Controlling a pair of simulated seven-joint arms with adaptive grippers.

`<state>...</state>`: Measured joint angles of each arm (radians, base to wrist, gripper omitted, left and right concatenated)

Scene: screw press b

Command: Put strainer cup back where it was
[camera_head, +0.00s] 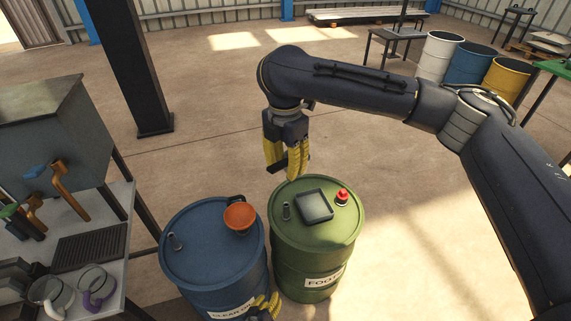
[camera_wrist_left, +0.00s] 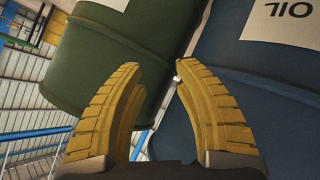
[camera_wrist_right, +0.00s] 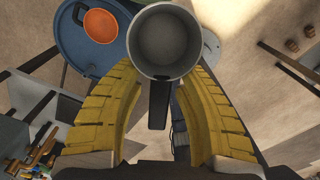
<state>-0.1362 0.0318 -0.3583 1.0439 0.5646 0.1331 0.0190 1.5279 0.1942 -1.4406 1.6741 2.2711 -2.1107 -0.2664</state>
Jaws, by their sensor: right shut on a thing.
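A grey round cup with a dark handle, which I take as the strainer cup (camera_wrist_right: 165,40), shows in the right wrist view with its opening facing the camera. My right gripper (camera_wrist_right: 158,92) is shut on its handle. In the head view this gripper (camera_head: 284,170) hangs just behind the green drum; the cup's body is not clearly visible there, only a dark piece between the fingers. My left gripper (camera_head: 265,305) is low in front, by the blue drum. In the left wrist view its fingers (camera_wrist_left: 160,64) are apart and empty.
A blue drum (camera_head: 195,265) carries an orange bowl (camera_head: 240,217). A green drum (camera_head: 300,262) beside it carries a dark square tray (camera_head: 315,206) and a red knob (camera_head: 343,195). At left, a bench (camera_head: 120,250) holds a grate and two glass mugs (camera_head: 97,285). A dark post (camera_head: 135,65) stands behind.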

